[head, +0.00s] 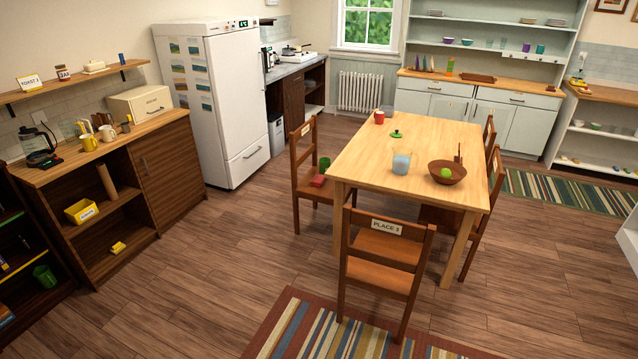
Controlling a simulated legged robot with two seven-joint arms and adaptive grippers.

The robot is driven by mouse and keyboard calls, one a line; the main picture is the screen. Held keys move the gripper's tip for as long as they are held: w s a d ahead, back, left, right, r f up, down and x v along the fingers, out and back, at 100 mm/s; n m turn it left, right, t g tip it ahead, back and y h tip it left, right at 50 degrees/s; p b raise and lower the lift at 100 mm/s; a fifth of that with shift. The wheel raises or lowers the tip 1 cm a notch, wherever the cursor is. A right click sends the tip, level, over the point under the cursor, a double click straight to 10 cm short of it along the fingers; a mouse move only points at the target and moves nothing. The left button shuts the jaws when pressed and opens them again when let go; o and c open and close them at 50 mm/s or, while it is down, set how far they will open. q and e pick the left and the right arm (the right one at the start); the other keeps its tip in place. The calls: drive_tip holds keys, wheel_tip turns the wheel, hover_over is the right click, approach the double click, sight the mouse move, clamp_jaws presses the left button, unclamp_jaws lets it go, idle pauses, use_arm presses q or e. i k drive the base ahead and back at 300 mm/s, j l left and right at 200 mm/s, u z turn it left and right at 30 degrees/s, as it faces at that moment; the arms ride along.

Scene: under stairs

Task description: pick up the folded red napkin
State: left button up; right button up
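A small flat red item (318,181), which looks like the folded red napkin, lies on the seat of the wooden chair (302,160) at the left side of the dining table (372,152). It is small in the head view, so its folds cannot be made out. A dark green cup (325,163) stands on the same seat, just behind it. Neither of my grippers shows in the head view.
A chair labelled PLACE 3 (384,252) stands at the table's near end, with a striped rug (330,335) before it. A dark wooden cabinet (165,165) and a white fridge (235,105) stand left. Open wooden floor (215,245) lies between the cabinet and chairs.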

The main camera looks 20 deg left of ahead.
sight(318, 181)
drive_tip(key=i+u, duration=0.2)
drive_tip(key=i, duration=0.25)
drive_tip(key=i+j+u, duration=0.2)
drive_tip(key=i+u, duration=0.55)
drive_tip(key=i, duration=0.15)
drive_tip(key=i+l+u, duration=0.1)
drive_tip(key=i+u, duration=0.3)
drive_tip(key=i+l+u, duration=0.35)
drive_tip(key=i, duration=0.15)
drive_tip(key=i+j, duration=0.1)
drive_tip(key=i, duration=0.4)
drive_tip(key=i+j+u, duration=0.1)
drive_tip(key=i, duration=0.4)
drive_tip(key=i+z, duration=0.3)
drive_tip(key=z, duration=0.2)
drive_tip(key=i+z, duration=0.3)
drive_tip(key=z, duration=0.15)
drive_tip(key=i+j+z, duration=0.15)
drive_tip(key=i+z, duration=0.15)
drive_tip(key=z, duration=0.2)
